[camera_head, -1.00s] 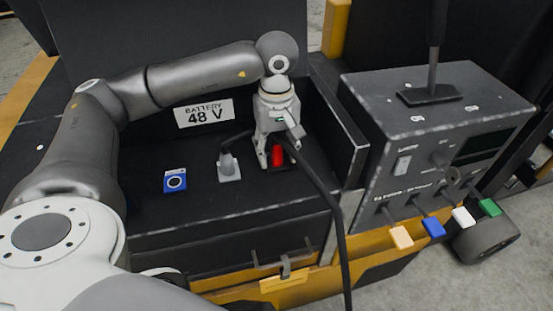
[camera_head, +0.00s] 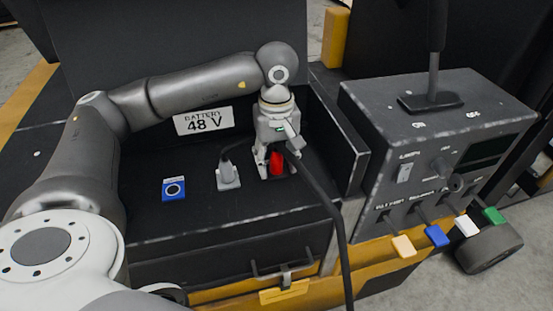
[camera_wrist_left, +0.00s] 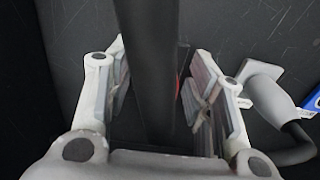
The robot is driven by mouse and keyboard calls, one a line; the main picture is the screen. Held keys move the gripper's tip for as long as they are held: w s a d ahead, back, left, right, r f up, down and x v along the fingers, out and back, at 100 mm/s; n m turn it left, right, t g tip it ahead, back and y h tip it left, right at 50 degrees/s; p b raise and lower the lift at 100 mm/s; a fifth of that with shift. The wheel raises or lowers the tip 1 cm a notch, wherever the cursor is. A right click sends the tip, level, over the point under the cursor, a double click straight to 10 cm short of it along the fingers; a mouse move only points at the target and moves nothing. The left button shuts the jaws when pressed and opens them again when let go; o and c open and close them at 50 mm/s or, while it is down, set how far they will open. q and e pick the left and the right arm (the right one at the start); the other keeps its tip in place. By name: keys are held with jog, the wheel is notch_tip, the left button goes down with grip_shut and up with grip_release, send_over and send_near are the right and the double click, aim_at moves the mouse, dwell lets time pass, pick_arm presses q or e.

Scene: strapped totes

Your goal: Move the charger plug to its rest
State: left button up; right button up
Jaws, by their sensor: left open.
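A red plug (camera_head: 277,164), which I take to be the charger plug, stands on the dark deck of the battery bay. My left gripper (camera_head: 272,157) is over it from above, its open fingers on either side. A thick black cable (camera_head: 325,192) runs from the gripper area toward the front. In the left wrist view a dark bar (camera_wrist_left: 150,70) passes between the open fingers, with a sliver of red (camera_wrist_left: 178,86) beside it. Whether the fingers touch the plug cannot be told. A grey connector (camera_head: 228,178) with a black lead sits to its left; I cannot tell which piece is the rest.
A blue square piece with a round dark centre (camera_head: 174,189) lies further left. A "48 V" label (camera_head: 204,120) is on the back wall. A bay side wall (camera_head: 340,140) and a control box with coloured levers (camera_head: 430,125) stand at the right. The front deck is clear.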

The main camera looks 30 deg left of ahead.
aim_at(277, 143)
dwell(0.3)
dwell(0.5)
pick_arm(q)
grip_shut()
jog(key=shift+r, duration=0.2)
jog(key=shift+r+p, duration=1.3)
jog(key=shift+r, duration=1.55)
jog(key=shift+r, duration=0.1)
